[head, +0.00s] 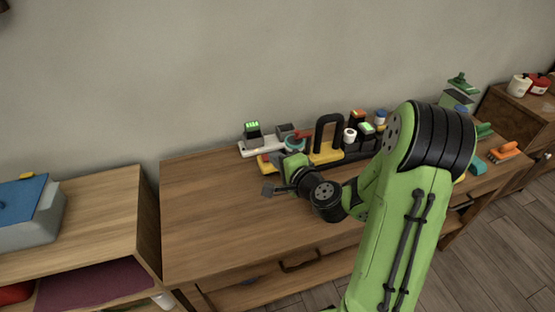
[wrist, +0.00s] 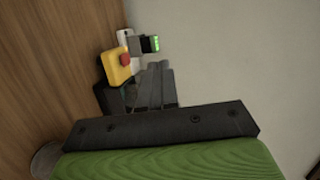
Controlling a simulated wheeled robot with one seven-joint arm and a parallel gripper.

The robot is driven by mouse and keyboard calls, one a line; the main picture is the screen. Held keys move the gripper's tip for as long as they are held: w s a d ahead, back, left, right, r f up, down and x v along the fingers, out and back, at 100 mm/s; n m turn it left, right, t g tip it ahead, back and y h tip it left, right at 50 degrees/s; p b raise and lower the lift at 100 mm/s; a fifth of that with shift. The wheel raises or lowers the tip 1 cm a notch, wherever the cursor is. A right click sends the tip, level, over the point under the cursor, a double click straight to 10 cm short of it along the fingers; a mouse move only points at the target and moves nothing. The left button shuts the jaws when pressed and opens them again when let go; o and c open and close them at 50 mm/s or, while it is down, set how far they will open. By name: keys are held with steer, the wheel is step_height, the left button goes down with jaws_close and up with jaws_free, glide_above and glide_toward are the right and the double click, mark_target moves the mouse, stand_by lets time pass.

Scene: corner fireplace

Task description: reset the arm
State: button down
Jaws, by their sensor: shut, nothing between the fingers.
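My green and black arm reaches over the wooden table (head: 205,215) from the lower right in the head view. My gripper (head: 267,190) hangs above the table top, in front of the row of items at the wall. In the wrist view my gripper (wrist: 156,84) shows its grey fingers shut together with nothing between them. The fingers point toward a yellow block with a red button (wrist: 119,66) and a small black device with a green display (wrist: 149,44). My arm hides part of the table's right side.
A black handle on a yellow base (head: 327,138) stands beside several small items along the wall. An orange brush-like item (head: 503,153) lies at the right. A lower cabinet with a grey-blue box (head: 30,215) stands at the left. The table's left part is clear.

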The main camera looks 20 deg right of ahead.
steer(key=shift+a, duration=0.1)
steer(key=s+a+r+n+g+y+p, duration=0.35)
steer(key=s+a+r+n+g, duration=0.2)
steer(key=s+a+n, duration=0.45)
steer(key=s+d+r+n+g+h+p, duration=0.1)
steer(key=s+r+n+g+h+p, duration=0.1)
steer(key=s+r, duration=0.3)
steer(key=s+d+r+n+g+h+p, duration=0.1)
steer(key=s+d+r+n+h+p, duration=0.1)
steer(key=s, duration=1)
step_height(320, 180, up, 3)
steer(key=shift+d+n+g+h+p, duration=0.35)
steer(key=shift+n+h, duration=0.4)
steer(key=shift+n, duration=0.45)
steer(key=shift+s, duration=0.15)
